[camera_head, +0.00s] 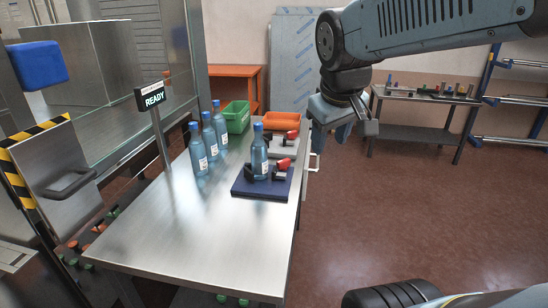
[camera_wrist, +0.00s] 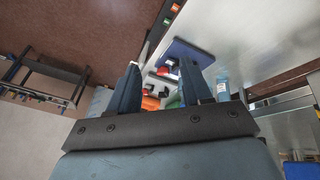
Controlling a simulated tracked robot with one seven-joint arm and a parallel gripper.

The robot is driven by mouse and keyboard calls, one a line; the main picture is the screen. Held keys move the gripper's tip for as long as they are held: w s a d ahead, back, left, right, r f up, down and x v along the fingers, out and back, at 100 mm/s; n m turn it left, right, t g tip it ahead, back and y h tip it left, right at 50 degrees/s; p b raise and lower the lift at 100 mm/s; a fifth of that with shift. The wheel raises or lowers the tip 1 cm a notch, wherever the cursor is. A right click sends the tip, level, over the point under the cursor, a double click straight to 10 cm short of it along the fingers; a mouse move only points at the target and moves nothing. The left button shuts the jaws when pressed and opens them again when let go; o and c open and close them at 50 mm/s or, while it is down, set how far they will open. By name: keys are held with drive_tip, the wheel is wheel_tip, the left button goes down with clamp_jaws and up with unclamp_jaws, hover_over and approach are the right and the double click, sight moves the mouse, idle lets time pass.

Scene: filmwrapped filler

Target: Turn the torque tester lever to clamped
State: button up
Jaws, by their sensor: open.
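A dark blue base (camera_head: 250,192) stands on the steel table, with a blue bottle (camera_head: 261,158) upright on it between dark blocks. A red-tipped lever (camera_head: 283,164) is at its right side. Behind it is a light grey base (camera_head: 275,150) with another red knob (camera_head: 292,135). The frames show no label telling which is the torque tester. My gripper (camera_head: 345,132) is open and empty, above and to the right of both bases. In the wrist view, the blue base (camera_wrist: 190,50) shows beyond the open fingers; the lever's exact angle is unclear.
Several blue bottles (camera_head: 198,152) stand along the table's left side by a READY sign (camera_head: 152,98). Green (camera_head: 237,116) and orange (camera_head: 281,121) bins sit at the back. The table's front (camera_head: 190,240) is clear. Open floor (camera_head: 400,210) lies to the right.

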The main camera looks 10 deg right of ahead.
drive_tip(key=w+a+n+g+h, duration=0.1)
drive_tip(key=w+n, duration=0.3)
drive_tip(key=w, duration=0.5)
drive_tip(key=n+g+y, duration=0.2)
drive_tip(key=n+g, duration=0.1)
drive_tip(key=n, duration=1.3)
hover_over(284, 160)
wheel_tip(284, 160, down, 14)
drive_tip(key=shift+m, duration=0.3)
wheel_tip(284, 160, down, 13)
drive_tip(key=shift+a, duration=0.1)
drive_tip(key=c, duration=0.9)
drive_tip(key=shift+d, duration=0.25)
clamp_jaws()
drive_tip(key=shift+a, duration=0.15)
